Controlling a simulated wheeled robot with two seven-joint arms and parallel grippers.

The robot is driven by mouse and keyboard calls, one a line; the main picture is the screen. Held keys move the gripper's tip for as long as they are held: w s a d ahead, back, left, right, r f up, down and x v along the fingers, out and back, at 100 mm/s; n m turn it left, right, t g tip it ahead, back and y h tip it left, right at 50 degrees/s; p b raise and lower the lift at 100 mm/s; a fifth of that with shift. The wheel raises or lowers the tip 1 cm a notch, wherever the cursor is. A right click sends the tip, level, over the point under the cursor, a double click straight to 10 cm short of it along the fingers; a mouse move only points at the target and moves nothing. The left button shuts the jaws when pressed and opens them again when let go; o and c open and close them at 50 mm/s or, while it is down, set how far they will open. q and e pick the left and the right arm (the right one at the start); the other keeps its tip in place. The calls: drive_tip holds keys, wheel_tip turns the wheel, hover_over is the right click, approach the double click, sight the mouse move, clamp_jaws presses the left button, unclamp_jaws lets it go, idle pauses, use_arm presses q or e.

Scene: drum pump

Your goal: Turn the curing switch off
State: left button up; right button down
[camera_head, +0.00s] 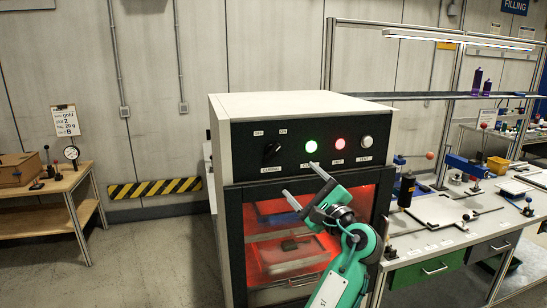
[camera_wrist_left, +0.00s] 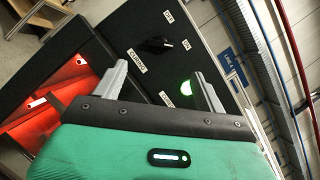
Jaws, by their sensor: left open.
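The curing switch (camera_head: 272,152) is a black rotary knob on the dark front panel of the oven-like cabinet, with OFF and ON labels above it and a CURING label below. It also shows in the left wrist view (camera_wrist_left: 155,45), where its pointer appears turned towards ON. My left gripper (camera_head: 299,179) is open and empty, below and to the right of the switch, apart from it. In the left wrist view its fingers (camera_wrist_left: 160,68) stand apart, with the switch beyond them. My right gripper is not in view.
A lit green lamp (camera_head: 311,147), a red lamp (camera_head: 340,144) and a white button (camera_head: 366,142) sit right of the switch. The cabinet's red-lit window (camera_head: 290,262) is below. A workbench (camera_head: 440,213) with tools stands at the right. The floor left of the cabinet is clear.

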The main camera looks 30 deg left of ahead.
sight(274, 153)
use_arm(q)
drive_tip(key=p+x, duration=0.6)
drive_tip(key=x, duration=0.6)
drive_tip(key=shift+w+a+r, duration=0.2)
drive_tip(key=shift+a, duration=0.1)
drive_tip(key=shift+w+a, duration=0.15)
drive_tip(key=shift+a, duration=0.25)
drive_tip(key=c, duration=1)
